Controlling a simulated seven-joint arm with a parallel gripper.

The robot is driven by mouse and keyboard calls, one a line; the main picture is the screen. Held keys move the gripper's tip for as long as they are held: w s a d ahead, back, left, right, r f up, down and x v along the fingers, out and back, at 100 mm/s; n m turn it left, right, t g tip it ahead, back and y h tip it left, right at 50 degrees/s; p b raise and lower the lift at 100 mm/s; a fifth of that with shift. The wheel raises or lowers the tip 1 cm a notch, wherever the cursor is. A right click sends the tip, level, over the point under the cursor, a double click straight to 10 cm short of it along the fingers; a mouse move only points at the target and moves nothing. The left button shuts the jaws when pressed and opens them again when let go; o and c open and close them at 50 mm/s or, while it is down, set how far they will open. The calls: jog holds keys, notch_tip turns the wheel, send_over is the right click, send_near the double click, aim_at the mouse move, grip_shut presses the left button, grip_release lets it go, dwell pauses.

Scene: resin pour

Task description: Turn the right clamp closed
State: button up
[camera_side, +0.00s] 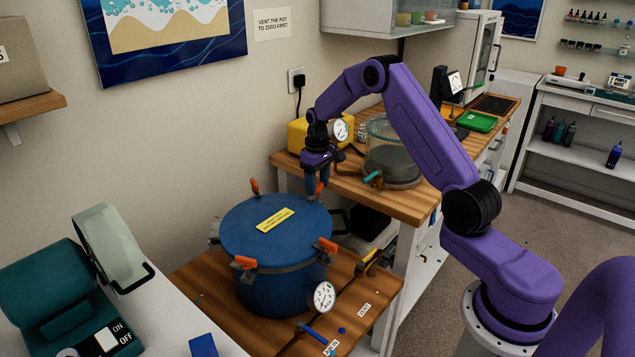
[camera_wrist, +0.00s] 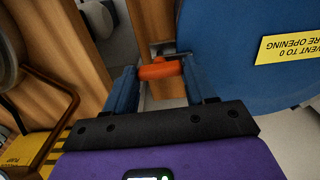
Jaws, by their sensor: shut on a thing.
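The blue pressure pot (camera_side: 285,290) stands on the low wooden bench with its blue lid (camera_side: 250,225) on. My gripper (camera_side: 316,187) points down at the lid's back right edge in the side view. It is shut on the orange handle of a clamp (camera_wrist: 160,71), which lies across between the two fingers in the wrist view. In the side view the fingers mostly hide this clamp. Other orange-handled clamps show on the rim: one at the back left (camera_side: 254,186), one at the front right (camera_side: 327,246) and one at the front left (camera_side: 244,262).
A yellow label (camera_side: 275,219) lies on the lid. A white gauge (camera_side: 323,296) and a blue-handled valve (camera_side: 315,331) sit at the pot's front. Behind my gripper, a higher wooden bench holds a yellow pump (camera_side: 300,136) and a glass-walled chamber (camera_side: 392,160).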

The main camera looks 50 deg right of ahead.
aim_at(317, 185)
jog(key=o, duration=1)
jog(key=shift+o, duration=0.2)
jog(key=shift+r, duration=0.1)
notch_tip(317, 185, up, 17)
jog(key=shift+r, duration=0.15)
